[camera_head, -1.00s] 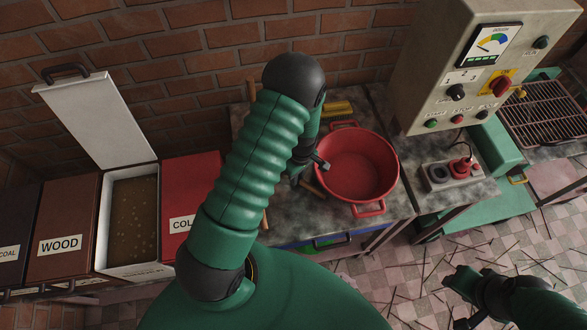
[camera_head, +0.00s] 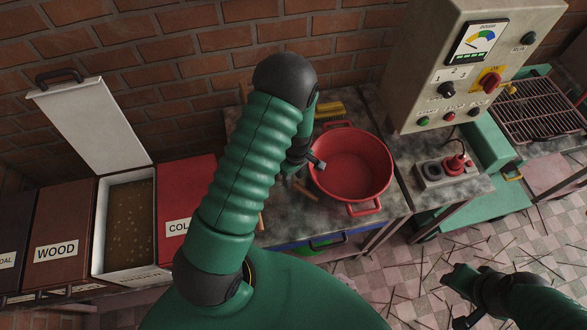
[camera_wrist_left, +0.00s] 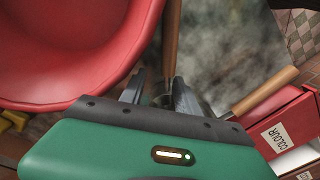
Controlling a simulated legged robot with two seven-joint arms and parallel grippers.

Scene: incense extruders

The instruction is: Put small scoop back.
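My left gripper (camera_head: 309,168) is low over the worktable, just left of the red basin, and my own arm partly hides it in the head view. In the left wrist view its fingers (camera_wrist_left: 158,88) stand apart. A wooden handle (camera_wrist_left: 172,35) runs from between or just beyond the fingertips along the basin's edge. A second wooden handle (camera_wrist_left: 264,92) lies to the right of the fingers. I cannot tell which handle belongs to the small scoop; no scoop bowl shows clearly. My right gripper (camera_head: 455,298) is at the lower right over the floor, fingers apart and empty.
The red basin (camera_head: 352,165) stands on the stained worktable (camera_head: 290,222). At left are the brown WOOD bin (camera_head: 60,215), an open white bin (camera_head: 128,220) of brown material and a red bin (camera_head: 185,195). A control panel (camera_head: 470,70) stands right. Sticks litter the floor.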

